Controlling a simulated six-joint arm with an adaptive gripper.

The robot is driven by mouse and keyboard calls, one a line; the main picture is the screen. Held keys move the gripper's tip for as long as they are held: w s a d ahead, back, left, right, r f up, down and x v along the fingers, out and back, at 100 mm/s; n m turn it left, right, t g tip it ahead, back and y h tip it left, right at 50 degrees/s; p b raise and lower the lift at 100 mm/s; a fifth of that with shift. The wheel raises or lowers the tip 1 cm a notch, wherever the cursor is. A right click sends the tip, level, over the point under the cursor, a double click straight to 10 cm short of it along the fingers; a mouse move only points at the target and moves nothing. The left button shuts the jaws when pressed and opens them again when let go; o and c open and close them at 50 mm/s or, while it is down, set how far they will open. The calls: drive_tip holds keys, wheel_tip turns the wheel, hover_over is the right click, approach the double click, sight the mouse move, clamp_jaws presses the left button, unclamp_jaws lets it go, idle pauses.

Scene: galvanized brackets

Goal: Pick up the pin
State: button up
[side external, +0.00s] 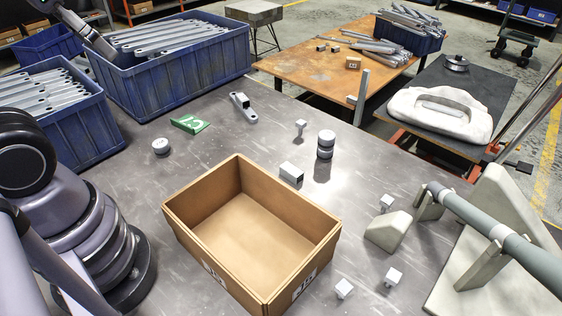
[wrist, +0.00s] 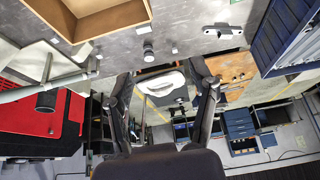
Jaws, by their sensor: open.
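Several small grey pieces with square heads on short stems stand on the grey table; one is behind the box (side external: 300,127), others at right (side external: 387,202) and front right (side external: 394,276). A banded upright cylinder (side external: 325,145) stands behind the cardboard box; it also shows in the wrist view (wrist: 148,50). A short round disc (side external: 160,146) lies at left. I cannot tell for sure which of these is the pin. My gripper (wrist: 161,72) is open and empty, its two fingers spread wide in the wrist view, apart from the table pieces.
An empty, open cardboard box (side external: 180,226) fills the table's middle. Blue bins of grey brackets (side external: 190,82) stand at the back left. A grey link (side external: 243,106), green tag (side external: 190,125) and small block (side external: 291,174) lie behind the box. A bar on wedge supports (side external: 480,220) stands right.

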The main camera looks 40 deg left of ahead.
drive_tip(key=w+d+f+g+h, duration=0.1)
drive_tip(key=w+d+g, duration=0.1)
drive_tip(key=w+d, duration=0.75)
drive_tip(key=m+g+y, duration=0.1)
drive_tip(key=g, duration=0.3)
hover_over(344, 286)
wheel_tip(344, 286, down, 33)
drive_tip(key=shift+w+r, duration=0.15)
wheel_tip(344, 286, down, 6)
drive_tip(key=shift+r, duration=0.15)
